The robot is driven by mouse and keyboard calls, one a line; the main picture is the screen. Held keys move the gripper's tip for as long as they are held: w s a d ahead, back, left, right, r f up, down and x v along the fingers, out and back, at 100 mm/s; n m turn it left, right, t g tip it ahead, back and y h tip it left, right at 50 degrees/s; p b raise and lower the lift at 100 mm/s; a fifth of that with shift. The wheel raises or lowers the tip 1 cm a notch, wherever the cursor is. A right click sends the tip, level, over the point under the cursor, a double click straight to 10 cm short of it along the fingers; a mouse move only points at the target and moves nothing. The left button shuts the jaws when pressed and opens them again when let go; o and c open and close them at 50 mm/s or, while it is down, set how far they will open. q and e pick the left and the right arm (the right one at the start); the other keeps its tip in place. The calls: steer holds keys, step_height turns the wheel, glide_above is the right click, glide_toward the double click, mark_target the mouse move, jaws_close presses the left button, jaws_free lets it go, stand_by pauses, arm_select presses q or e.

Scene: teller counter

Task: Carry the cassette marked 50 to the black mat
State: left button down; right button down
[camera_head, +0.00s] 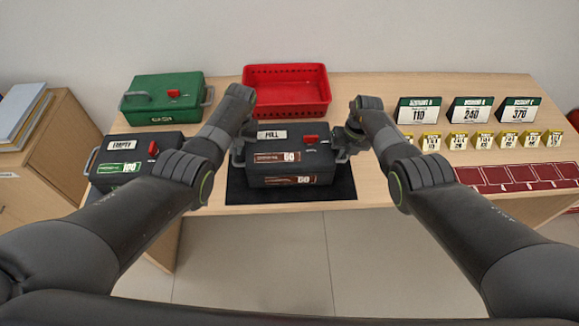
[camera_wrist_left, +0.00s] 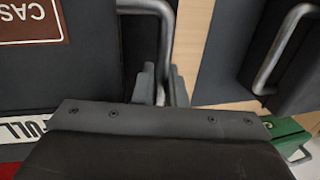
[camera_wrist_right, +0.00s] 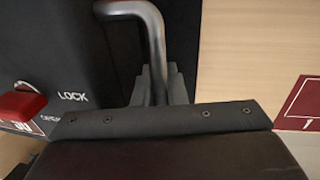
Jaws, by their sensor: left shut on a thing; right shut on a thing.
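The dark cassette with a brown label that appears to read 50 (camera_head: 290,160) and a FULL tag is over the black mat (camera_head: 300,194) at the counter's front edge. It looks level; whether it rests on the mat or hovers just above is hard to tell. My left gripper (camera_head: 239,146) is shut on its left handle, which also shows in the left wrist view (camera_wrist_left: 166,40). My right gripper (camera_head: 346,145) is shut on its right handle, seen in the right wrist view (camera_wrist_right: 154,45). The mat's back part is hidden.
A black cassette marked 100 and EMPTY (camera_head: 112,166) stands at left, with a green cassette (camera_head: 160,86) behind it. A red basket (camera_head: 287,112) is behind the held cassette. Signs (camera_head: 419,111), yellow blocks (camera_head: 483,141) and a red strip (camera_head: 512,177) fill the right.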

arm_select(q)
steer(key=c, duration=1.5)
jaws_free()
arm_select(e)
steer(key=c, duration=1.5)
jaws_free()
steer(key=shift+d+r, duration=0.15)
steer(key=shift+r, duration=0.95)
arm_select(q)
steer(key=v, duration=0.7)
steer(key=shift+r, duration=0.45)
arm_select(e)
steer(key=r, duration=0.3)
steer(key=d+r, duration=0.1)
steer(key=r, duration=0.2)
steer(key=d+r, duration=0.1)
steer(key=r, duration=0.2)
steer(key=shift+w+r, duration=0.1)
steer(key=shift+r, duration=0.15)
